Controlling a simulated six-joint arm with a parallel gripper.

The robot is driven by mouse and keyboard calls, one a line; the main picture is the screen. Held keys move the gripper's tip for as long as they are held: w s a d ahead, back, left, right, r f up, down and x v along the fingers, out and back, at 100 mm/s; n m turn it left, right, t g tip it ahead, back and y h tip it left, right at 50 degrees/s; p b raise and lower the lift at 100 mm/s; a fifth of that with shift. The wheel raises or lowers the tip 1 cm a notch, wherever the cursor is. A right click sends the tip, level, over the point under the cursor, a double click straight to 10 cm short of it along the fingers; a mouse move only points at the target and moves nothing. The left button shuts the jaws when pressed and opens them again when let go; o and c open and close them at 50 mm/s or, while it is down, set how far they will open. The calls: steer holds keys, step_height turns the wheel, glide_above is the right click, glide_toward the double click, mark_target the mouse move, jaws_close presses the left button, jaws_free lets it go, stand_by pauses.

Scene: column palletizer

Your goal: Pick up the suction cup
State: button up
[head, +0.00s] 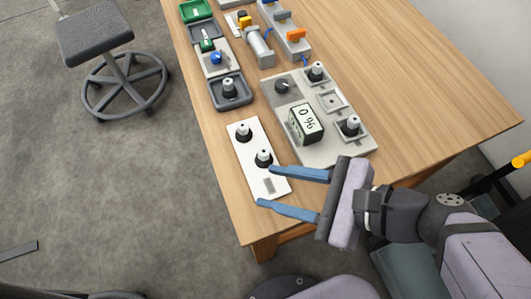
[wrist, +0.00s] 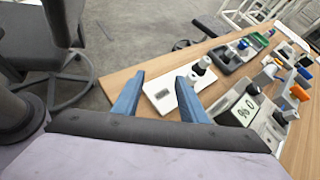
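Several black suction cups with pale grey tops are in the head view. Two stand upright on a white plate (head: 254,170) near the table's front-left corner: a far one (head: 243,132) and a near one (head: 263,158). Others stand in a dark tray (head: 217,101) and on a grey panel (head: 281,104). My gripper (head: 264,185) is open and empty, its blue fingers reaching over the plate's near end, close to the near cup. In the wrist view the fingers (wrist: 160,75) spread around part of the white plate (wrist: 175,101); the right finger may hide a cup.
A display reading 0 % (head: 306,123) stands on the grey panel right of the plate. A blue-knobbed unit (head: 216,60), a grey cylinder fixture (head: 259,50) and a green tray (head: 195,12) lie farther back. The wooden table (head: 400,80) is clear at right. A stool (head: 95,37) stands left.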

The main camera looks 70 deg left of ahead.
mark_target(267, 153)
steer(key=w+a+m+y, duration=0.1)
steer(key=m, duration=0.1)
steer(key=w+a+m+t+y, duration=0.1)
steer(key=w+m+y, duration=0.1)
steer(key=shift+w+a+r+m, duration=0.1)
steer(key=shift+a+r+m, duration=0.1)
steer(key=shift+a+m, duration=0.15)
steer(key=shift+s+a+f+t+b, duration=0.15)
steer(key=shift+s+a+f, duration=0.1)
steer(key=shift+a, duration=0.15)
steer(key=shift+s+a+f+t+b, duration=0.15)
steer(key=shift+s+a, duration=0.05)
steer(key=shift+a, duration=0.2)
steer(key=shift+b+x, duration=0.45)
steer(key=shift+x, duration=2.3)
steer(key=shift+w+a+r, duration=0.15)
steer(key=shift+w, duration=0.05)
steer(key=shift+c, duration=0.4)
jaws_close()
